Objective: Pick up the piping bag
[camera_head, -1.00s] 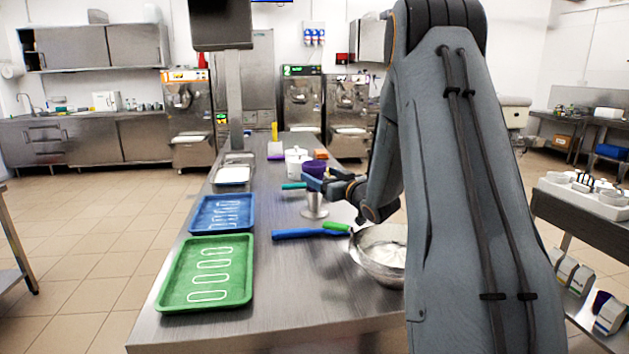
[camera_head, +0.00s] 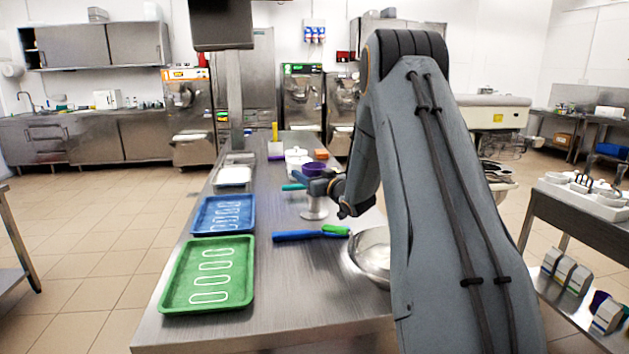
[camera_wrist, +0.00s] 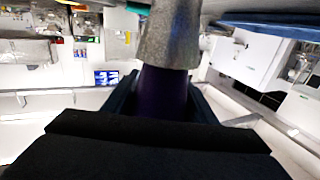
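The piping bag is the purple piece (camera_head: 313,168) standing in a silver metal holder (camera_head: 314,207) on the steel table. My gripper (camera_head: 308,180) is at the bag, just above the holder. In the wrist view the dark purple bag (camera_wrist: 165,92) lies between my two dark blue fingers (camera_wrist: 164,100). The grey metal holder (camera_wrist: 171,35) shows beyond the fingertips. The fingers are close along both sides of the bag. I cannot tell whether they press on it.
A metal bowl (camera_head: 364,262) and a blue-and-green spatula (camera_head: 300,235) lie nearer me. Green (camera_head: 176,302) and blue (camera_head: 197,222) trays line the table's left side. A white tub (camera_head: 295,154) stands behind the bag. Some table between trays and spatula is clear.

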